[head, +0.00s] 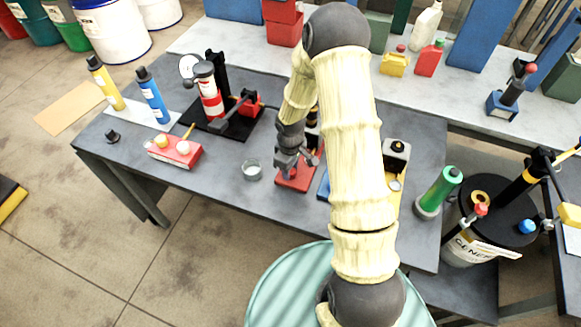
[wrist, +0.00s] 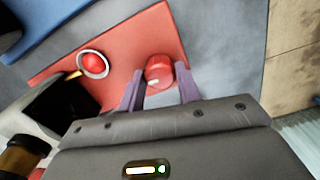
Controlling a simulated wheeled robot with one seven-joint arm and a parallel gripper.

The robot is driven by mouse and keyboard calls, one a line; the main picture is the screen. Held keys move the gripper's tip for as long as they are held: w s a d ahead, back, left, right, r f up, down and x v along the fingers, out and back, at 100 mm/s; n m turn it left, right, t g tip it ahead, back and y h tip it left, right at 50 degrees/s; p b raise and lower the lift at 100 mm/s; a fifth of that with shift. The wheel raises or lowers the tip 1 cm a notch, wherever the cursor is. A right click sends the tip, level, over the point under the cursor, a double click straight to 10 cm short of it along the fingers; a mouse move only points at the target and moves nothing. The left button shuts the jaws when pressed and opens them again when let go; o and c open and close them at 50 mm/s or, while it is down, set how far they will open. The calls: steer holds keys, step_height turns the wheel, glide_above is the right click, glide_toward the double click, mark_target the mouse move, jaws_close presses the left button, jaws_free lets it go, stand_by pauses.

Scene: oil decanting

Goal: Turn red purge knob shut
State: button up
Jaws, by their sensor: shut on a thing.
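The red purge knob (wrist: 160,70) is round with a pale mark on its lower left rim. It stands on a red plate (wrist: 130,48), which also shows on the table in the head view (head: 294,184). My gripper (wrist: 161,76) has its two purple fingers on either side of the knob, shut on it. In the head view my gripper (head: 290,168) points down at the plate and hides the knob.
A second red button in a pale ring (wrist: 92,64) sits on the same plate, near a black part (wrist: 62,95). A glass dish (head: 252,170) and a red box with yellow knobs (head: 174,151) are to the left.

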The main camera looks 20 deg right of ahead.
steer(key=shift+w+a+r, duration=0.1)
steer(key=shift+w, duration=0.05)
steer(key=o, duration=1)
step_height(320, 180, up, 17)
steer(key=b, duration=0.1)
steer(key=shift+r, duration=0.15)
stand_by(0.4)
